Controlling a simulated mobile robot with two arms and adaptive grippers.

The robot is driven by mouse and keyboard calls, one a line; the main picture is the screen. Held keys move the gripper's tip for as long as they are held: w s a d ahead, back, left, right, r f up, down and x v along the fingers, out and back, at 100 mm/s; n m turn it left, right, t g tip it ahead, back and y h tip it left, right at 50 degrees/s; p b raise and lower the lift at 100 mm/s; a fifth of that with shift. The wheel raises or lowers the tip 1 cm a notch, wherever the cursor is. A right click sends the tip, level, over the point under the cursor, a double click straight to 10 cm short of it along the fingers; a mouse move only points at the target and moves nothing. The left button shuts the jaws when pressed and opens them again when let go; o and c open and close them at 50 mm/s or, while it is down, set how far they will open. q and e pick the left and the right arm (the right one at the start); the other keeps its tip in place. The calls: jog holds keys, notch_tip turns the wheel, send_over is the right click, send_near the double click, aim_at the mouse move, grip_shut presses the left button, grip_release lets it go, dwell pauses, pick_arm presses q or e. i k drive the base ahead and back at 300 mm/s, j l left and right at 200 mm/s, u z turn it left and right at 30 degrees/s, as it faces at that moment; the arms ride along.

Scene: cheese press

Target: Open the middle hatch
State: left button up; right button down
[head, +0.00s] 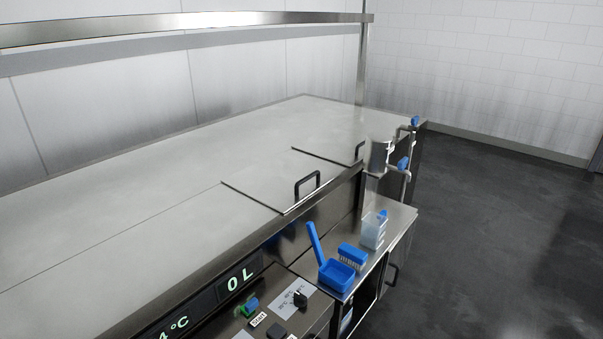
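The cheese press has a long flat steel top (110,215) that runs from the lower left to the back right. A hatch (270,180) in the middle of the top lies flat and closed, between two dark seams. Its black bar handle (307,185) stands up near the front edge. A second black handle (359,151) shows farther back, beyond the far seam, partly hidden by a steel part. Neither of my grippers shows in the head view.
A steel side shelf (395,225) holds a blue scoop (336,275), a blue brush (352,254) and a clear container (373,232). A control panel (285,300) with knobs and a lit display (239,281) is at the front. A steel rail (180,24) spans above the top. Dark floor (500,220) is clear at right.

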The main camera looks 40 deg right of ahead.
aim_at(281, 181)
jog(key=k+j+z, duration=0.1)
jog(key=z, duration=0.95)
jog(key=l, duration=0.15)
